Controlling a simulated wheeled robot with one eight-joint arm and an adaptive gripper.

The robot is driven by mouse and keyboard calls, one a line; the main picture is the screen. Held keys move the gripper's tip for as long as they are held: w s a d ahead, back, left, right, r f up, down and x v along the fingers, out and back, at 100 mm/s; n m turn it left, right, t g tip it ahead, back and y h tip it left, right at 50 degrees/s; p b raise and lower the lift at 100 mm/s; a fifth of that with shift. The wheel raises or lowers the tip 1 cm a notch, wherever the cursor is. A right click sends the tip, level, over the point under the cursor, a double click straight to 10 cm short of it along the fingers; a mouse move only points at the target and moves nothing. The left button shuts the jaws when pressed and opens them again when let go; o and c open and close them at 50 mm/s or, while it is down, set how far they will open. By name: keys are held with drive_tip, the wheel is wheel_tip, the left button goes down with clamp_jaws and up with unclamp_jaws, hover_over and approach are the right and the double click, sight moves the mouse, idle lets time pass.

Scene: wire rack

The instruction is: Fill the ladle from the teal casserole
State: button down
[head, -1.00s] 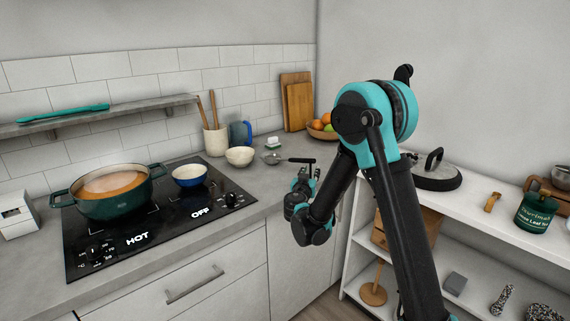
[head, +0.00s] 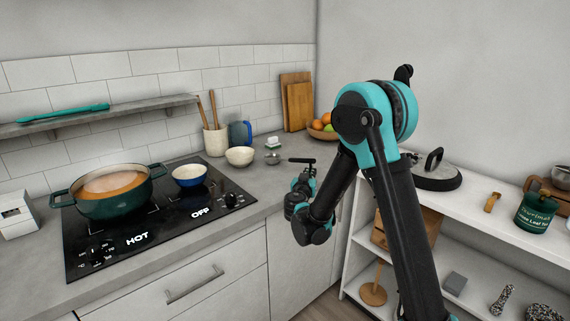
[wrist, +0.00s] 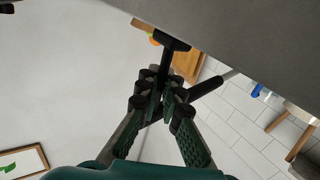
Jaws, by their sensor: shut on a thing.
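The teal casserole (head: 122,207) stands on the left part of the black cooktop, uncovered and holding orange-brown liquid. My gripper (head: 304,178) is in front of the counter edge, well to the right of the casserole. In the wrist view my gripper (wrist: 160,88) is shut on a dark bar-shaped handle (wrist: 206,87), which I take to be the ladle's, with a pale rod running to the upper right. In the head view a small metal bowl shape (head: 272,158) shows left of the gripper. Whether it joins the handle is unclear.
A blue bowl (head: 189,178) stands on the cooktop beside the casserole. A cream bowl (head: 240,157), utensil crock (head: 215,141) and blue mug (head: 240,133) stand behind on the counter. A white shelf unit (head: 480,205) is at right. Counter front right of the cooktop is clear.

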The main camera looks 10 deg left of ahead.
drive_tip(key=shift+r, duration=0.1)
drive_tip(key=shift+r, duration=4.15)
